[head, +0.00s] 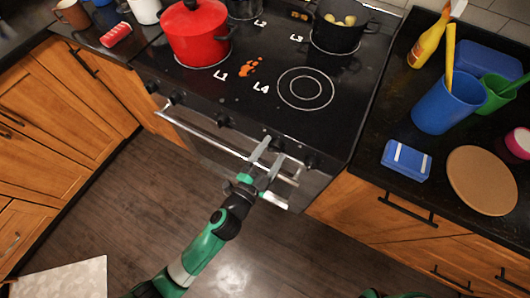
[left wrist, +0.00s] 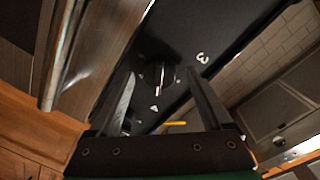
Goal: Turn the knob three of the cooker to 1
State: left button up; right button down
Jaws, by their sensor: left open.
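The black cooker (head: 215,135) has a row of knobs along its front panel. My left gripper (head: 275,150) is at the right half of this panel, above the oven handle. Its jaws are open. In the left wrist view a dark knob (left wrist: 160,77) with a light pointer line shows between the open fingers (left wrist: 160,88), beyond them, with small white marks around it. The fingers do not appear closed on it; whether they touch it I cannot tell. In the head view my fingers partly hide the knob. Another knob (head: 311,160) is just to the right. My right gripper is not in view.
The oven handle (head: 200,133) runs below the knobs, close to my left gripper. A red pot (head: 195,35) and a black pot (head: 338,34) stand on the hob. The right counter holds a blue cup (head: 449,103), a sponge (head: 405,160) and a round board (head: 481,181).

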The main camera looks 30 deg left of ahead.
pick_arm(q)
jog(key=s+b, duration=0.1)
jog(key=s, duration=1)
jog(key=shift+r, duration=0.3)
jog(key=shift+a, duration=0.15)
